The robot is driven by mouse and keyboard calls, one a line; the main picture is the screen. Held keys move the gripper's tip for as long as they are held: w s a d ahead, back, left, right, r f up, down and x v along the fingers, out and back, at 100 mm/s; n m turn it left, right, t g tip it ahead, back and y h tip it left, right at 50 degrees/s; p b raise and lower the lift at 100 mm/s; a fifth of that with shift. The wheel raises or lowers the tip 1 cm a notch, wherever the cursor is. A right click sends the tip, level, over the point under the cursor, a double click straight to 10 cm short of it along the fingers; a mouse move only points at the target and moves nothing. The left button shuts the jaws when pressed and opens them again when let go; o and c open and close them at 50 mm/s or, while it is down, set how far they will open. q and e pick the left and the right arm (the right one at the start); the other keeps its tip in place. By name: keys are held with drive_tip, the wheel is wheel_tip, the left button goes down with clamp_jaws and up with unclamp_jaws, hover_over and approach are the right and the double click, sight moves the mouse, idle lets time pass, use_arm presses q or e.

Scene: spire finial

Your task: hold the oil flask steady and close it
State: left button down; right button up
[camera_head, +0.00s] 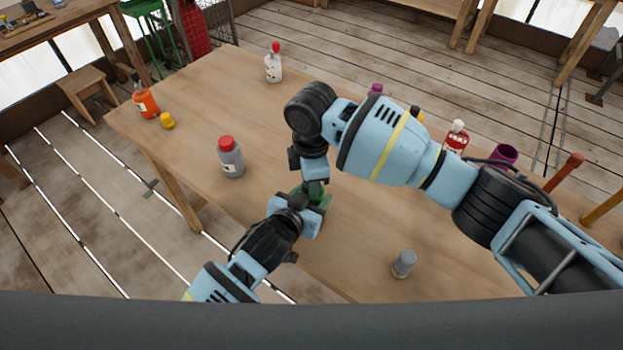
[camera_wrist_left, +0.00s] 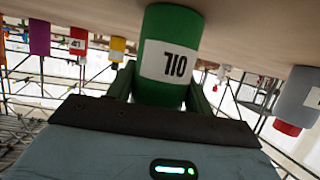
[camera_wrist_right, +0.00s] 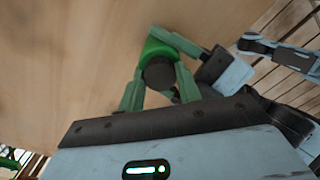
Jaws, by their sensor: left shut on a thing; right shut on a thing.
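The oil flask is a green cylinder with a white label, large in the left wrist view (camera_wrist_left: 162,28), where the lettering appears upside down. My left gripper (camera_head: 314,203) is shut on its body low at the table, its green fingers on either side. In the right wrist view a dark round cap (camera_wrist_right: 158,73) sits at the flask's top, between the green fingers of my right gripper (camera_wrist_right: 160,82). My right gripper comes from above and is shut on this cap. In the head view the flask is mostly hidden by my grippers. I cannot tell how tightly the cap is seated.
On the wooden table (camera_head: 210,90) stand a grey bottle with red cap (camera_head: 231,160), an orange bottle (camera_head: 146,102), a yellow cap (camera_head: 167,121), a white bottle (camera_head: 273,67) and a red bottle (camera_head: 456,140). A small grey cylinder (camera_head: 403,264) stands near the front edge.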

drive_tip(key=o, duration=1.1)
drive_tip(key=shift+s, duration=0.1)
drive_tip(key=shift+o, duration=0.2)
wheel_tip(320, 180, up, 12)
drive_tip(key=shift+d, duration=0.1)
use_arm(q)
drive_tip(key=c, duration=0.5)
unclamp_jaws()
drive_tip(key=shift+v, duration=3.9)
use_arm(e)
drive_tip(key=shift+r, duration=0.5)
